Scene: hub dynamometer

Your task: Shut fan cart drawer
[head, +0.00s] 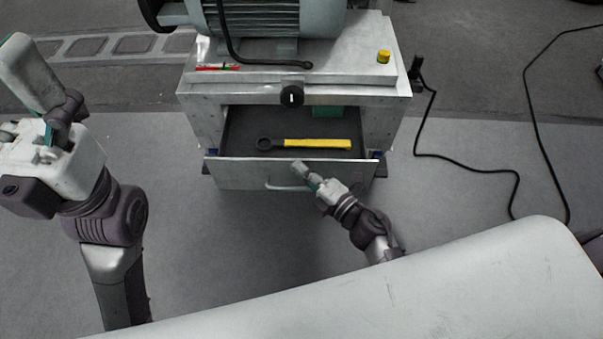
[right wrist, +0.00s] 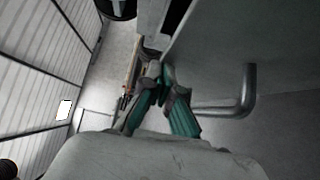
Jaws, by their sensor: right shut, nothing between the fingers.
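The fan cart (head: 205,125) stands in the upper middle of the head view. Its drawer (head: 225,173) is pulled out towards me, with a black-and-yellow wrench (head: 315,143) and a green item (head: 327,112) inside. The drawer's curved handle (head: 283,187) is on its front. The handle also shows in the right wrist view (right wrist: 246,95). My right gripper (head: 299,168) is shut and empty at the drawer front, just right of the handle. Whether it touches the front I cannot tell. My left gripper (head: 28,75) is raised at the left, away from the cart, its fingers seemingly together.
A motor (head: 270,18) sits on the cart top, with a yellow knob (head: 383,57) and a red-green item (head: 217,68) nearby. A black cable (head: 480,168) lies on the floor at the right. The floor in front of the drawer is clear.

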